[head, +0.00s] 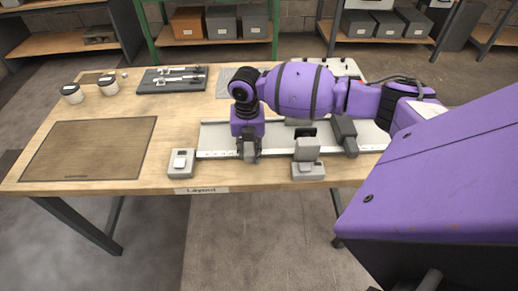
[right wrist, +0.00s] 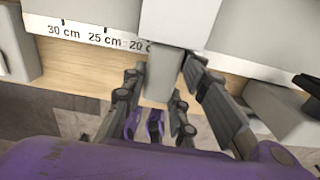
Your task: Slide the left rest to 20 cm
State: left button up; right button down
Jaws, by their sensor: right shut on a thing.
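The grey left rest shows in the right wrist view as a pale body with a grey tab (right wrist: 162,75) in front. My right gripper (head: 249,157) is shut on this tab; its fingers (right wrist: 160,95) stand on either side of it. In the head view the gripper and arm hide most of the rest. The white scale (right wrist: 90,33) runs behind the tab, with 30 cm and 25 cm readable. The tab is beside the partly covered 20 cm label; the exact reading cannot be told. My left gripper is not in view.
A grey block (head: 181,164) stands at the scale's left end, another (head: 307,169) to the gripper's right. A dark grey part (head: 344,135) stands farther right. A brown mat (head: 90,150), two jars (head: 72,93) and a dark tool tray (head: 172,80) lie on the left.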

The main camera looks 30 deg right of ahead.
jog(key=shift+w+a, duration=0.65)
jog(key=shift+a, duration=0.35)
jog(key=shift+d, duration=0.1)
jog(key=c, duration=1.4)
grip_release()
jog(key=shift+r, duration=0.1)
notch_tip(320, 180, up, 12)
